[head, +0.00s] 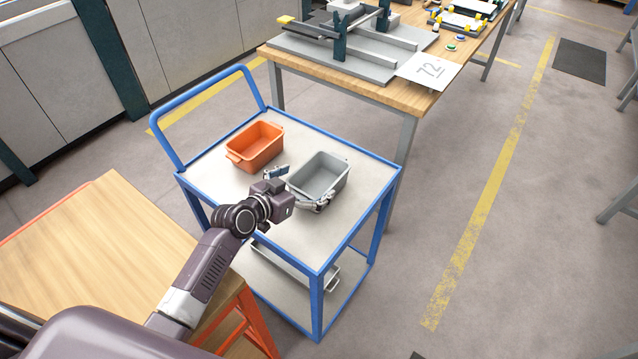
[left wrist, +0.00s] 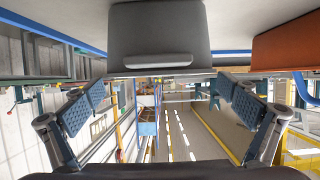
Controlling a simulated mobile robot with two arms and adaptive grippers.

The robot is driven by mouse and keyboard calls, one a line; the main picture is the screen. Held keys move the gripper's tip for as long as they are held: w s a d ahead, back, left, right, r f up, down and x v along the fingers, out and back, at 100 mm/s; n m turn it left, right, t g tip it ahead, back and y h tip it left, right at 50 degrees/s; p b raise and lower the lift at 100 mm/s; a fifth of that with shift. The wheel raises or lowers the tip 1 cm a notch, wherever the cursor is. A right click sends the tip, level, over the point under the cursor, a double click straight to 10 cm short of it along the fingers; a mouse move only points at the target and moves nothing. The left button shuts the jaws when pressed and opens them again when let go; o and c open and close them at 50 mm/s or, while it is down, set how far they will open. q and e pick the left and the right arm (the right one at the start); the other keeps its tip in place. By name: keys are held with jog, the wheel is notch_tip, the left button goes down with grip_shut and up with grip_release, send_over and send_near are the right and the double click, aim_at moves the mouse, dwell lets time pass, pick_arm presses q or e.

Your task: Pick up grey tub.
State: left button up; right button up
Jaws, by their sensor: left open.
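The grey tub (head: 322,174) stands upright on the top of a blue-framed trolley, its open side up. My left gripper (head: 298,188) is at the tub's near left end, with its fingers spread. One finger is by the gap towards the orange tub, the other by the tub's near side. In the left wrist view the grey tub (left wrist: 155,28) with its end handle is at top centre, above the open fingers (left wrist: 160,102). Nothing is between the fingertips; I cannot tell whether a finger touches the tub. My right gripper is not in view.
An orange tub (head: 258,146) stands left of the grey one; it also shows in the left wrist view (left wrist: 288,45). The trolley (head: 300,240) has a raised blue handle at the left. A wooden workbench (head: 395,95) stands behind. A wooden table (head: 105,250) is at the left.

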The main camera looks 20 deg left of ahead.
pick_arm(q)
jog(key=shift+w+d, duration=0.25)
jog(key=shift+w, duration=0.1)
send_over(319, 189)
jog(key=shift+f+p, duration=0.4)
jog(key=shift+f, duration=0.45)
jog(key=c, duration=1.2)
jog(key=shift+c, duration=0.6)
jog(key=shift+r, duration=0.15)
